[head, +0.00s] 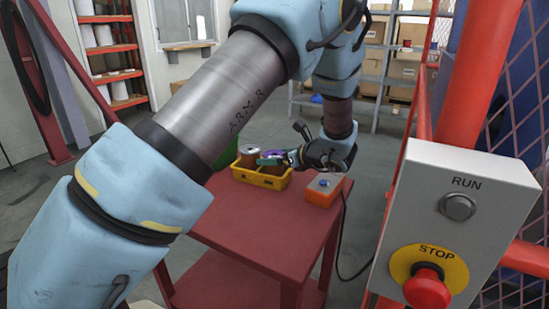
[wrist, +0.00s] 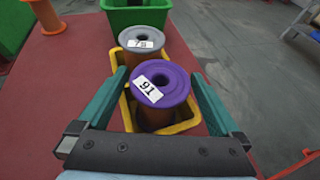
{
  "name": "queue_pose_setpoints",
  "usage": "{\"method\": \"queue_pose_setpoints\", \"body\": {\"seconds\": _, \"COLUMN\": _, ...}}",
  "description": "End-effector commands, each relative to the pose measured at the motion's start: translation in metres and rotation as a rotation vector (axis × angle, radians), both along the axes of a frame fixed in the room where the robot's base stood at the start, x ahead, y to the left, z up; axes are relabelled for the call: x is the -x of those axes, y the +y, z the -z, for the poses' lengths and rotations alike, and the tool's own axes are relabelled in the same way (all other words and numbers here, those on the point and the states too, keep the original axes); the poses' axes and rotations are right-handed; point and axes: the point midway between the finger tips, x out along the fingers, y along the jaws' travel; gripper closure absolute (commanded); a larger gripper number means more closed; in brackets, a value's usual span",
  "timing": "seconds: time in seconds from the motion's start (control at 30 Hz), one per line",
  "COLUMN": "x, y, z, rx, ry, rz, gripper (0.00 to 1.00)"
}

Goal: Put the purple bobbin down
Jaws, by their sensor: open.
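The purple bobbin (wrist: 164,88), with a white label reading 91, stands in the near compartment of the yellow tray (wrist: 187,125) in the wrist view. My gripper (wrist: 160,85) is open, with one green finger on each side of the bobbin and gaps showing between them. In the head view my gripper (head: 280,158) is over the yellow tray (head: 262,179) on the red table, and only a bit of the purple bobbin (head: 264,153) shows behind it.
A grey-topped bobbin (wrist: 141,44) labelled 73 stands in the tray's far compartment. A green bin (wrist: 135,14) is beyond it. An orange box with a blue button (head: 322,190) sits right of the tray. A control box (head: 455,215) stands near right.

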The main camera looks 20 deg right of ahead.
Motion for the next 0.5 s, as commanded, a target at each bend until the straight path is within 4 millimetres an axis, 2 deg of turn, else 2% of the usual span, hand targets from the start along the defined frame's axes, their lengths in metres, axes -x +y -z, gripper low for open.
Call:
{"method": "queue_pose_setpoints", "body": {"seconds": 0.3, "x": 0.045, "y": -0.018, "z": -0.017, "rx": 0.002, "ry": 0.0, "rz": 0.005, "gripper": 0.0}}
{"method": "queue_pose_setpoints", "body": {"seconds": 0.5, "x": 0.06, "y": -0.024, "z": -0.025, "rx": 0.0, "ry": 0.0, "rz": 0.002, "gripper": 0.0}}
